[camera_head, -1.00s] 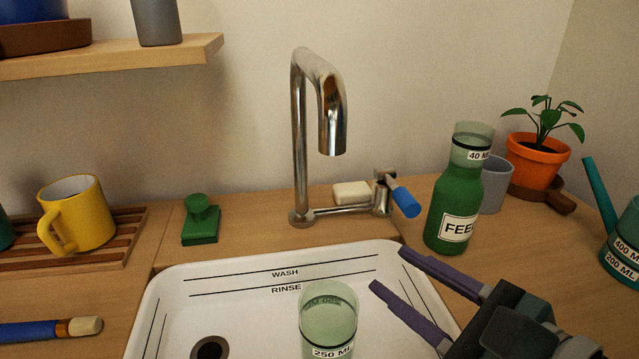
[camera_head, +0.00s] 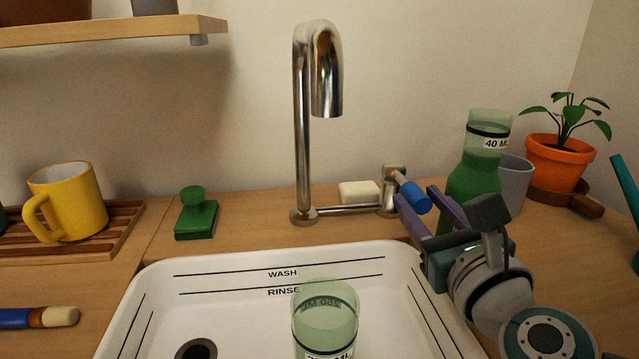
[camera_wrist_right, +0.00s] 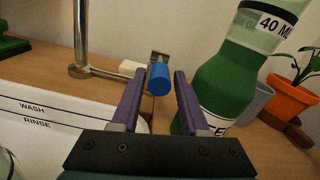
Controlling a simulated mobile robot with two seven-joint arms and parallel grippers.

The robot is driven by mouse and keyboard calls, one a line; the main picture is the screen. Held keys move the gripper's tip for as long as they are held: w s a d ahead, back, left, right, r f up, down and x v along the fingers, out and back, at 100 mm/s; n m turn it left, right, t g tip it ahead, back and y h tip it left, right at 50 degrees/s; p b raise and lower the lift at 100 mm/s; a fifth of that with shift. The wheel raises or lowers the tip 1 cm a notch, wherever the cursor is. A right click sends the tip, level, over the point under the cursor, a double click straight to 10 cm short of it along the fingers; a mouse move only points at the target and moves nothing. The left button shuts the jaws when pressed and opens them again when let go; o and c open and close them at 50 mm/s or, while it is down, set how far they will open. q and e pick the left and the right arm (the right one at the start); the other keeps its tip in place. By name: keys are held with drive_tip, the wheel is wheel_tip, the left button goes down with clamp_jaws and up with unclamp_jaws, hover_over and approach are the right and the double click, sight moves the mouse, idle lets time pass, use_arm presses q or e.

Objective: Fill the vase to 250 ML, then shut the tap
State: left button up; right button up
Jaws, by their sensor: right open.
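The clear green vase (camera_head: 325,315) stands in the white sink, below and in front of the spout. Its 250 ML label is partly cut off by the lower picture edge, and I see no water in it. The chrome tap (camera_head: 303,130) stands behind the sink, and no stream shows at its mouth. Its blue-tipped handle (camera_head: 414,196) is at the right end of the side pipe. My right gripper (camera_head: 418,200) is open at the handle. In the right wrist view, the blue handle end (camera_wrist_right: 160,79) appears between the two purple fingers, with gaps on both sides. My left gripper is out of view.
A green bottle (camera_head: 472,180) with a 40 ML mark stands close behind my right gripper. A grey cup (camera_head: 515,184) and an orange plant pot (camera_head: 556,163) are further right. Soap (camera_head: 359,192) lies beside the tap. The sink (camera_head: 200,280) has free room on the left.

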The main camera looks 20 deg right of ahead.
drive_tip(key=shift+x, duration=1.05)
clamp_jaws()
idle(0.7)
